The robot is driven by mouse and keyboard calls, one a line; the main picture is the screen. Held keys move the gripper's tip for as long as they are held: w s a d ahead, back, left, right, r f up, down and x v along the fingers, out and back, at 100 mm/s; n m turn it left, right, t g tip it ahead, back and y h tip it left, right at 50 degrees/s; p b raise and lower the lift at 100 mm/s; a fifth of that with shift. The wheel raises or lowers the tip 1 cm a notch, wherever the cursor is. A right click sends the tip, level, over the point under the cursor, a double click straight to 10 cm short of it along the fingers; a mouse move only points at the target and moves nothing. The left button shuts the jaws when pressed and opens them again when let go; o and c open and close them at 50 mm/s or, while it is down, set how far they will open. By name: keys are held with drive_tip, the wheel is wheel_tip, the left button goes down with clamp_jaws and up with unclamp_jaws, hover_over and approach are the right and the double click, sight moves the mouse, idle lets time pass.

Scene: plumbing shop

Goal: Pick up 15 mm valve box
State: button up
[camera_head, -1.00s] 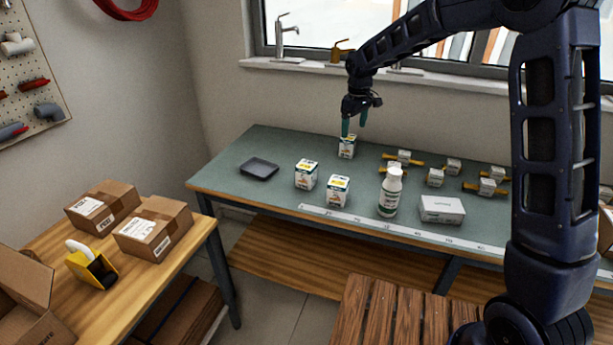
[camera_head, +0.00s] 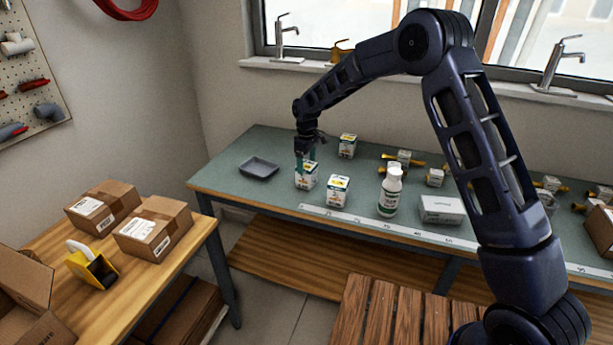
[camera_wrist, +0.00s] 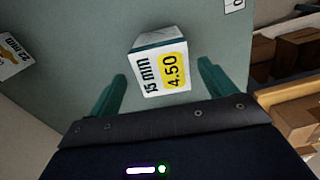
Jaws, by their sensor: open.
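The 15 mm valve box (camera_wrist: 160,72) shows in the wrist view, its face reading "15 mm" and "4.50" on a yellow patch. It lies between the two open green fingers of my gripper (camera_wrist: 160,90), with a gap on either side. In the head view my gripper (camera_head: 306,158) is over the left white, green and yellow box (camera_head: 307,178) on the green bench, with its fingers at the box's top. Two similar boxes stand near it, one at the back (camera_head: 347,146) and one to the right (camera_head: 338,191).
A dark tray (camera_head: 258,169) lies to the left of the box. A white ruler strip (camera_head: 370,226) runs along the front edge.

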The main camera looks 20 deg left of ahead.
sight(307, 175)
drive_tip(key=shift+s+f, duration=0.15)
drive_tip(key=shift+f, duration=3.25)
drive_tip(key=shift+c, duration=0.4)
drive_tip(key=c, duration=1.1)
drive_tip(key=shift+r, duration=0.1)
